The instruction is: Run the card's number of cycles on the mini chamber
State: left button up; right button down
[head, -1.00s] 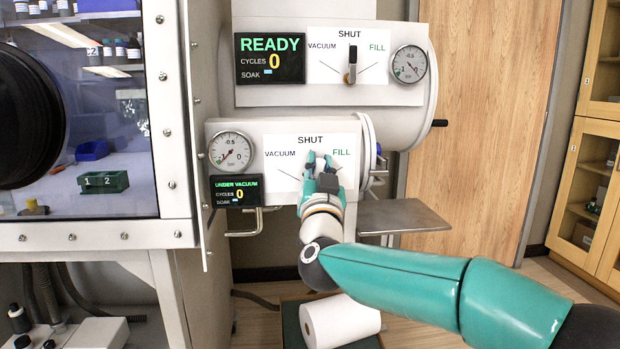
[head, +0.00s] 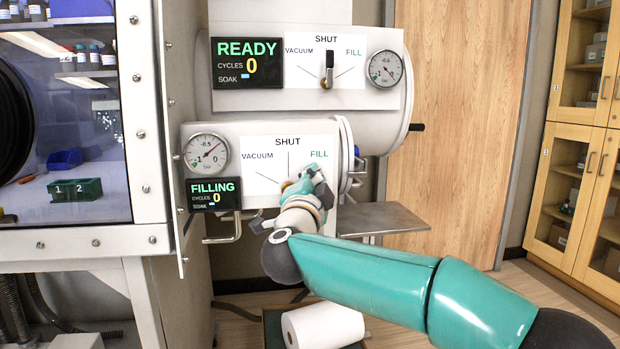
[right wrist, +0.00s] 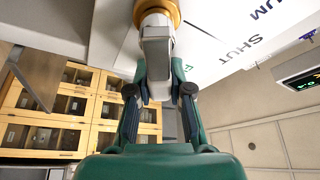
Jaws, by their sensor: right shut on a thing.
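The mini chamber's lower panel (head: 258,155) is marked VACUUM, SHUT and FILL. Its display (head: 213,194) reads FILLING, cycles 0, with a soak line below. Its gauge (head: 206,154) has the needle pointing up and to the right. My right gripper (head: 311,180) is at the FILL side of this panel and mostly hides the valve handle in the head view. In the right wrist view the right gripper (right wrist: 158,92) is shut on the grey valve handle (right wrist: 156,60). My left gripper is not in view. No card can be made out.
The upper chamber's panel (head: 305,98) has its own display (head: 248,63) reading READY, cycles 0, and its lever (head: 328,70) at SHUT. A metal shelf (head: 385,219) juts out right of the lower chamber. A white roll (head: 322,326) lies below. The glove box window is at left.

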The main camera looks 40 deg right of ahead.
jog(key=shift+w+f, duration=0.1)
jog(key=shift+f, duration=0.2)
jog(key=c, duration=1)
grip_release()
jog(key=shift+c, duration=0.2)
jog(key=shift+r, duration=0.1)
jog(key=shift+s+a, duration=0.2)
jog(key=v, duration=1.1)
jog(key=shift+a, duration=0.2)
